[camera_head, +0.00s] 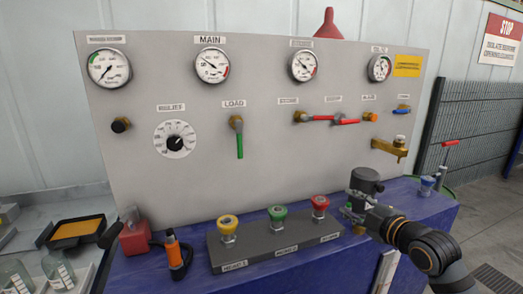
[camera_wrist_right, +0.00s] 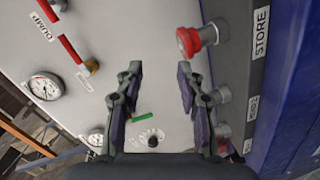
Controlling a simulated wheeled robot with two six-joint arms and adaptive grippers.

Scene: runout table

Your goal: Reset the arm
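My right arm comes in from the lower right in the head view. Its gripper (camera_head: 352,206) is above the blue table, just right of the red button (camera_head: 320,202). In the right wrist view my right gripper (camera_wrist_right: 160,82) has its two fingers spread wide, with nothing between them. The red button also shows there (camera_wrist_right: 188,42), beyond the right finger and apart from it. The grey panel (camera_head: 270,110) stands behind the gripper. My left arm and gripper are in neither view.
A button box (camera_head: 262,250) with yellow, green and red buttons stands on the blue table (camera_head: 335,268). The panel bears gauges, a green load lever (camera_head: 240,146), red levers (camera_head: 320,118) and a brass tap (camera_head: 390,147). An orange-black tool (camera_head: 173,250) stands left of the box.

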